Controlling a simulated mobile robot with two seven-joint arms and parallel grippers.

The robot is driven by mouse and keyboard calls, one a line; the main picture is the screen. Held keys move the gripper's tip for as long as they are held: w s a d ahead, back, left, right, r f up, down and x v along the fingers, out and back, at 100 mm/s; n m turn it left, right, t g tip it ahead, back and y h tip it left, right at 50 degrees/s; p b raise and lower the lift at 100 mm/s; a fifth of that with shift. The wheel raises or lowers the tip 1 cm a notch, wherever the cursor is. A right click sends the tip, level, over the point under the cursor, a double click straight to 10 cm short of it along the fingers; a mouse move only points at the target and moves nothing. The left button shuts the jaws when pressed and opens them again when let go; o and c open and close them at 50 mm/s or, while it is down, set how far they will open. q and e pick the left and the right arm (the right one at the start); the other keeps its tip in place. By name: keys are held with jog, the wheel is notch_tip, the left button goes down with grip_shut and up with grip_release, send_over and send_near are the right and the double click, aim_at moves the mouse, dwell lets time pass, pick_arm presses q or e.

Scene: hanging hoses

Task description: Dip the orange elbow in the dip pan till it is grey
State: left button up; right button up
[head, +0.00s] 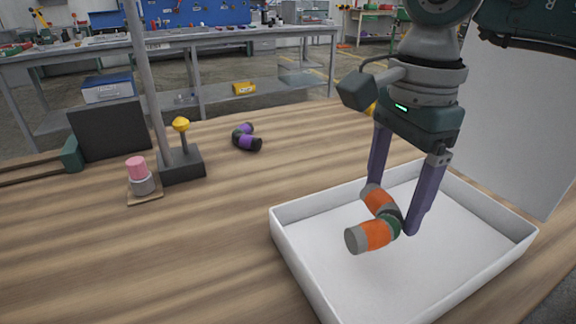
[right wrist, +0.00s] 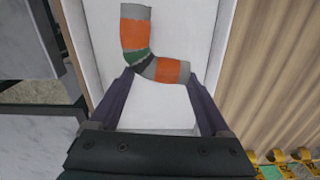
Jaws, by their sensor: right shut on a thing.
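The orange elbow (head: 376,235) is a bent pipe piece with orange bands, grey ends and a dark and green middle. My left gripper is not in view.
A purple and dark elbow (head: 246,141) lies on the wooden table. A post on a dark base (head: 182,165), a yellow-topped peg and a pink-topped grey piece (head: 140,176) stand at left. A pale upright panel (head: 515,120) stands right of the pan. The table's middle is clear.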

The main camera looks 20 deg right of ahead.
jog(key=shift+r+p, duration=2.7)
jog(key=shift+r, duration=1.3)
jog(key=shift+r, duration=0.1)
